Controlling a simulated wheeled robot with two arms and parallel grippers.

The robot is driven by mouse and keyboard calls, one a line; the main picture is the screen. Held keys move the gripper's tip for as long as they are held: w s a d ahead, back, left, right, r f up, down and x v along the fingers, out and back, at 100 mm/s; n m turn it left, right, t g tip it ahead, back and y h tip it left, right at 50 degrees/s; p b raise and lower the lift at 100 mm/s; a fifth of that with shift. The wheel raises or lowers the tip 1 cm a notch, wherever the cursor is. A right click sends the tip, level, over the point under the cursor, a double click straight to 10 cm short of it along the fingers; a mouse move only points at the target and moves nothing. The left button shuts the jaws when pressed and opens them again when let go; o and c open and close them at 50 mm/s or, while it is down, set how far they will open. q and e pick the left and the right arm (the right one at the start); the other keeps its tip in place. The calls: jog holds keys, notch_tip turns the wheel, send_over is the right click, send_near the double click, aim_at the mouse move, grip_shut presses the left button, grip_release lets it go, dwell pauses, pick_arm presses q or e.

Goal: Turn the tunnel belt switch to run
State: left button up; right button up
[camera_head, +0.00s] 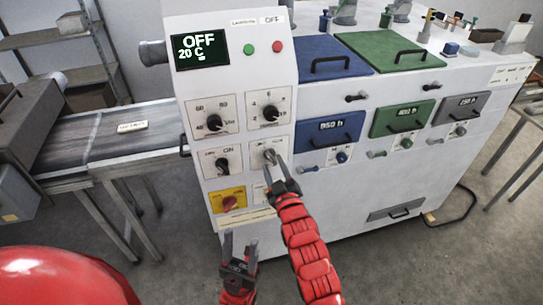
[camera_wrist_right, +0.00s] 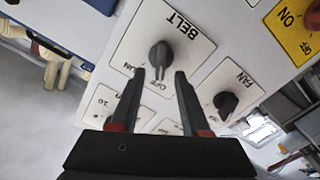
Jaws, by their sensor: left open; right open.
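The belt switch is a grey knob on a white plate marked BELT in the right wrist view (camera_wrist_right: 160,53). Its grip points down in that picture, near the OFF mark. In the head view the same knob (camera_head: 269,155) is on the tunnel's front control panel. My right gripper (camera_head: 279,175) is open just in front of it, fingertips close to the knob; in the wrist view the fingers (camera_wrist_right: 163,75) flank its lower end. I cannot tell whether they touch it. My left gripper (camera_head: 239,248) is open and empty, lower down in front of the cabinet.
The fan knob (camera_wrist_right: 226,103) sits beside the belt plate. A yellow plate with a red switch (camera_head: 229,201) is lower left. The display (camera_head: 200,49) reads OFF and 20 C. The conveyor belt (camera_head: 80,135) lies left, carrying a small labelled piece (camera_head: 132,127).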

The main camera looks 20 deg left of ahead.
aim_at(271, 157)
jog(key=shift+p+x, duration=0.4)
jog(key=shift+x, duration=0.95)
jog(key=shift+f, duration=0.1)
grip_shut()
